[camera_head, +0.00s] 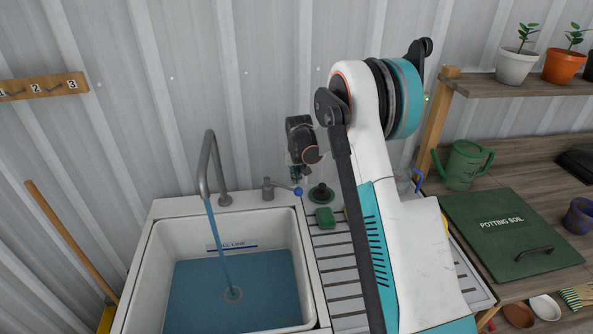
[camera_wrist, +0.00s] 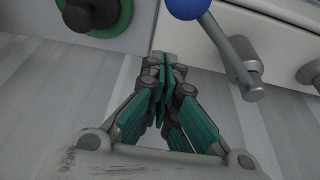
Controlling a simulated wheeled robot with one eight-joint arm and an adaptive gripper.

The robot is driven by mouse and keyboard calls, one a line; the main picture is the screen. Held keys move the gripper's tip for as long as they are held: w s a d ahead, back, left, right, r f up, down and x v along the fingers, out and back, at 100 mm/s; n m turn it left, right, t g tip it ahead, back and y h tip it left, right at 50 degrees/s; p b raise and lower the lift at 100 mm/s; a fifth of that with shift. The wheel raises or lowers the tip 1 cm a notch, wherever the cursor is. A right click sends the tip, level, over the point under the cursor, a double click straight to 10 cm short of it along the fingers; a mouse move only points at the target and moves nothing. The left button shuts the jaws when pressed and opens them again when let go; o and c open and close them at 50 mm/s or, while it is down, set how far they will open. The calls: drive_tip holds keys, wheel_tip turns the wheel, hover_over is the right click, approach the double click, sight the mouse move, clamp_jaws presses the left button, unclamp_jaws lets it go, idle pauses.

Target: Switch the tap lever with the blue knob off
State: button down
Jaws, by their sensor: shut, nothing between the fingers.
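The tap lever (camera_head: 284,188) ends in a blue knob (camera_head: 298,191) and points right from its grey base (camera_head: 267,189) on the sink's back ledge. The blue knob (camera_wrist: 188,6) and lever (camera_wrist: 228,50) also show in the wrist view, upper right. The spout (camera_head: 213,165) pours blue water (camera_head: 218,240) into the white sink (camera_head: 146,263), where water stands. My gripper (camera_head: 296,179) is just above and behind the knob in the head view. In the wrist view my gripper (camera_wrist: 165,65) is shut and empty, its tips left of the lever and apart from it.
A dark round stopper with a green rim (camera_head: 321,193) stands right of the knob. A green sponge (camera_head: 325,217) lies on the slatted drainboard (camera_head: 340,265). A corrugated wall (camera_head: 260,80) rises close behind. A wooden bench with a green watering can (camera_head: 462,165) is at the right.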

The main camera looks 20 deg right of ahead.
drive_tip(key=s, duration=0.2)
drive_tip(key=s+a, duration=0.1)
drive_tip(key=shift+s+r+b, duration=0.3)
drive_tip(key=shift+s+r, duration=0.05)
drive_tip(key=shift+s, duration=0.05)
drive_tip(key=shift+s, duration=0.1)
drive_tip(key=shift+s+a+m+h+b, duration=0.4)
drive_tip(key=shift+s+a+m, duration=0.6)
drive_tip(key=shift+m, duration=0.5)
drive_tip(key=s+a+m+g+h+b, duration=0.1)
drive_tip(key=s+a+m, duration=0.2)
drive_tip(key=a+m, duration=0.2)
drive_tip(key=shift+a+m+g, duration=0.3)
drive_tip(key=shift+a, duration=0.6)
drive_tip(key=shift+s+a, duration=0.1)
